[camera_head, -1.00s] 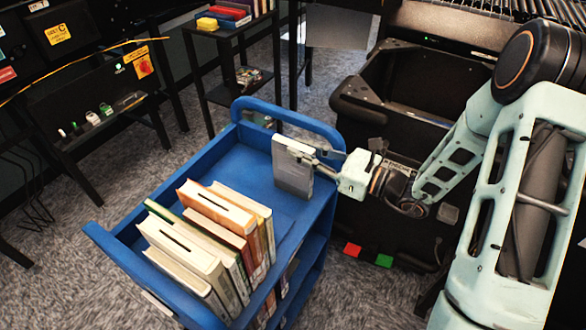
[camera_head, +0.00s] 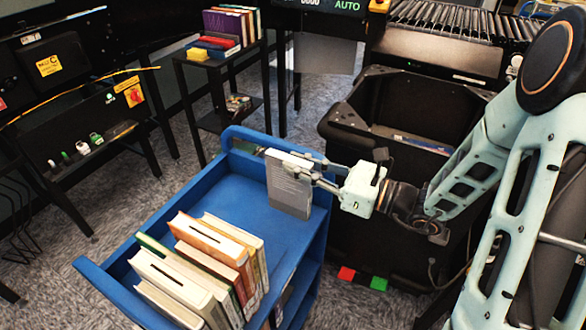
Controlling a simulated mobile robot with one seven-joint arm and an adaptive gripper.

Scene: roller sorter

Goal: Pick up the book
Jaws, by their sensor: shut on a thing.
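The book (camera_head: 289,187) is grey and stands upright at the far right end of the blue cart's top shelf. My gripper (camera_head: 305,170) reaches in from the right and is shut on the book's upper part, one finger on each side. I cannot tell whether the book's lower edge touches the shelf. The blue cart (camera_head: 235,190) also carries a row of several books (camera_head: 205,265) at its near end, apart from the gripped book.
A black bin (camera_head: 400,125) stands right of the cart, behind my arm, with something lying inside. A roller conveyor (camera_head: 465,35) is at the back right. A black stand (camera_head: 215,75) with books is behind the cart. Open cart surface lies left of the gripped book.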

